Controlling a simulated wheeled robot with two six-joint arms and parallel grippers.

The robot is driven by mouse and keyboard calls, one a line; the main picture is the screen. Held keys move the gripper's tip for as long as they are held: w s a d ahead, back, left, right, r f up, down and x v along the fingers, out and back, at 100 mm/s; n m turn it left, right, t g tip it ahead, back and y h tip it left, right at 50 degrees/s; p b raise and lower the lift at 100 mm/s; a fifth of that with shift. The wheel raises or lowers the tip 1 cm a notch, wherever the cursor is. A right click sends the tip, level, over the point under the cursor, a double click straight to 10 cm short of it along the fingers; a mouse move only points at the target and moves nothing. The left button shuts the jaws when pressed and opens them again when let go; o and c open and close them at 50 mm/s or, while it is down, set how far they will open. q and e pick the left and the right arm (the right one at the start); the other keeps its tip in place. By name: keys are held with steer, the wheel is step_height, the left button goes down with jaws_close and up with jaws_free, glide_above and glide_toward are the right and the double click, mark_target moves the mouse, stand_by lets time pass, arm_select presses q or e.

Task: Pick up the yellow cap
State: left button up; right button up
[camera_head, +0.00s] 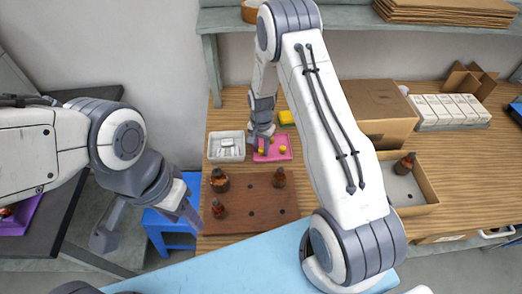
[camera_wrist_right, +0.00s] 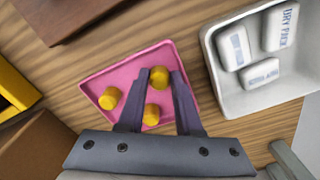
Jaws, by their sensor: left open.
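Three yellow caps lie in a pink tray (camera_head: 272,157); the tray also fills the middle of the right wrist view (camera_wrist_right: 95,75). One yellow cap (camera_wrist_right: 159,76) is between the fingertips of my right gripper (camera_wrist_right: 160,75). A second cap (camera_wrist_right: 151,115) lies nearer the gripper's palm, and a third (camera_wrist_right: 109,98) lies to the left, outside the fingers. In the head view, my right gripper (camera_head: 262,140) is over the tray and partly covers it. Its fingers look apart; contact with the cap is unclear. My left gripper (camera_head: 150,235) is open and empty, away from the table.
A white bin (camera_head: 212,147) with white packets stands left of the tray. A brown board (camera_head: 250,205) with several dark bottles lies in front. A yellow box (camera_head: 286,117) and a cardboard box (camera_head: 372,105) are behind and to the right.

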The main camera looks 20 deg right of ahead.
jaws_close()
